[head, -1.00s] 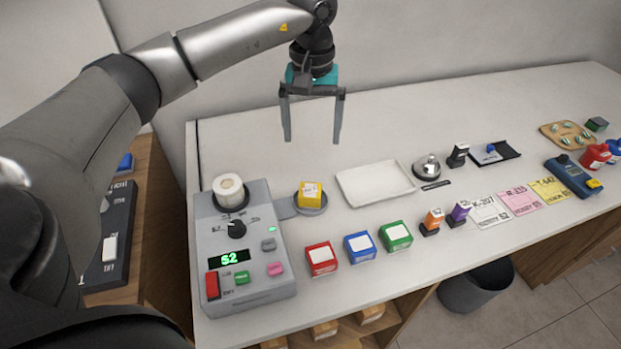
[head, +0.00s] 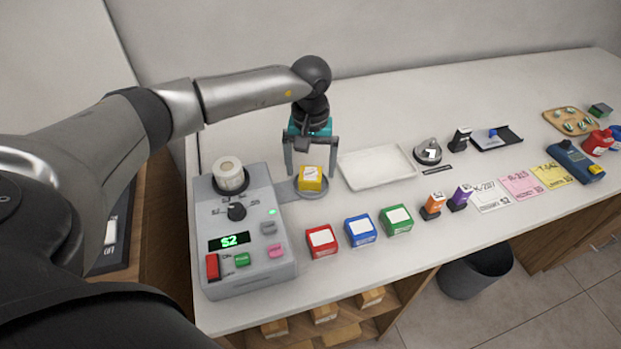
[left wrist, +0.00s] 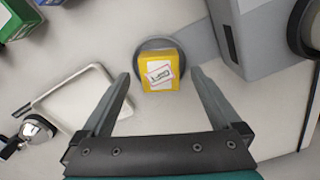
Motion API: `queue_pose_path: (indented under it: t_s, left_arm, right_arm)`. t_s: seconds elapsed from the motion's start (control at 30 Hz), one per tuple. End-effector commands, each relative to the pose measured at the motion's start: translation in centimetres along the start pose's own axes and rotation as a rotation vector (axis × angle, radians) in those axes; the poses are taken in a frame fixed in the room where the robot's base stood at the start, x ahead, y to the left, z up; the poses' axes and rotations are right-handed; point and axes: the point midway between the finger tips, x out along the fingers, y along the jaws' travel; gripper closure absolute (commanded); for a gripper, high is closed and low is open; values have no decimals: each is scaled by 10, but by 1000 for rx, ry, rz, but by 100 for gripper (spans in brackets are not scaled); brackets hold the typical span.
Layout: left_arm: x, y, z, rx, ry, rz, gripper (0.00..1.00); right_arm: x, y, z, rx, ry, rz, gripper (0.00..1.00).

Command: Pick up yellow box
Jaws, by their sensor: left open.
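The yellow box (head: 310,179) with a white label on top sits on a round grey plate (head: 312,193) at the right side of the grey machine. My left gripper (head: 310,172) is open above and just behind the box, its two fingers spread to either side. In the left wrist view the yellow box (left wrist: 159,72) lies ahead of the gap between the open fingertips (left wrist: 160,76), and nothing is held. I cannot tell whether the fingers reach down beside the box. My right gripper is not in view.
The grey machine (head: 225,262) with buttons and a roll on top stands left of the box. A white tray (head: 378,167) lies close on its right. Red (head: 321,241), blue (head: 360,230) and green (head: 396,219) boxes stand in front. Bare counter lies behind.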

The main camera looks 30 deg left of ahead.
Motion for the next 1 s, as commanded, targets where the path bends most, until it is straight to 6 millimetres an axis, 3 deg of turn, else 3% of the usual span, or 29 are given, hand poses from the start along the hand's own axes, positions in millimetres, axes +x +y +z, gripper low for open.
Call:
queue_pose_path:
  t_s: [0.33,1.0]
  left_arm:
    - [8,0,0,1,1,0,5]
    - [8,0,0,1,1,0,80]
  right_arm:
    - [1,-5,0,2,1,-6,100]
    - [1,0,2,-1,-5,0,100]
